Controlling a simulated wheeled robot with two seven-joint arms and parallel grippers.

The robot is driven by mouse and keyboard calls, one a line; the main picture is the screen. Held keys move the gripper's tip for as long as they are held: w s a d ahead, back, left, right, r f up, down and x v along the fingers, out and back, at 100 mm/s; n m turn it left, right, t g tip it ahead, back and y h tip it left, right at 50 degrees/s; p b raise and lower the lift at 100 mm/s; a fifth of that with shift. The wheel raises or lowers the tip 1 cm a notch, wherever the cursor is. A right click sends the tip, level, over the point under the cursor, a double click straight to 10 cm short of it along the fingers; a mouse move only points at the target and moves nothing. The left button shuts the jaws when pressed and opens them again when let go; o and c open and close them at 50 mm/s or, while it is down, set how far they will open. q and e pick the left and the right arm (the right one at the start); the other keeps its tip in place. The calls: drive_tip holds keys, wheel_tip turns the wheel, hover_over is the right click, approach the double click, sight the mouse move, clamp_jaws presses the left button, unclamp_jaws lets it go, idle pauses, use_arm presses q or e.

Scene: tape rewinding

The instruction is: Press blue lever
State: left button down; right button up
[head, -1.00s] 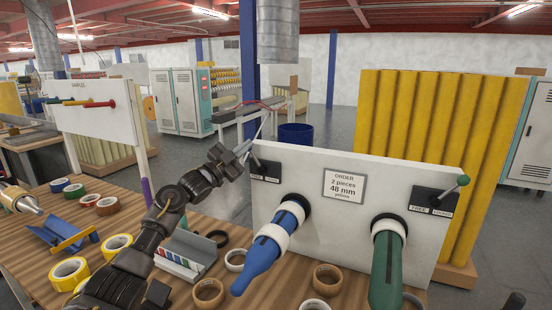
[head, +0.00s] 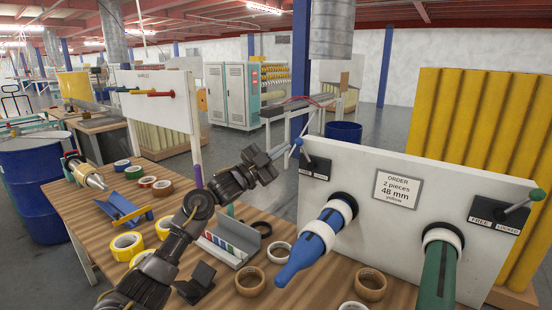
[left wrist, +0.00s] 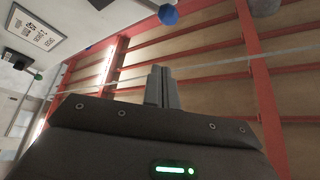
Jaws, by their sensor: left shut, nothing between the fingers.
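The blue lever (head: 299,143) has a round blue knob on a thin stem, rising from a black plate (head: 316,168) at the upper left of the white panel (head: 350,168). My left gripper (head: 283,152) is shut and empty, just left of the knob. Whether it touches the lever cannot be told. In the left wrist view the blue knob (left wrist: 168,14) shows at the top, ahead of my shut fingers (left wrist: 161,84) and apart from them in the picture. My right gripper is not in view.
A blue spindle (head: 318,238) and a green spindle (head: 440,262) stick out from the panel. A green-knobbed lever (head: 537,195) is at the panel's upper right. Tape rolls (head: 249,281) and a grey tray (head: 240,240) lie on the wooden table (head: 85,215).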

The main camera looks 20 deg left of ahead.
use_arm(q)
drive_tip(key=shift+v, duration=0.95)
drive_tip(key=shift+s+d+r, duration=0.1)
drive_tip(key=shift+s, duration=0.05)
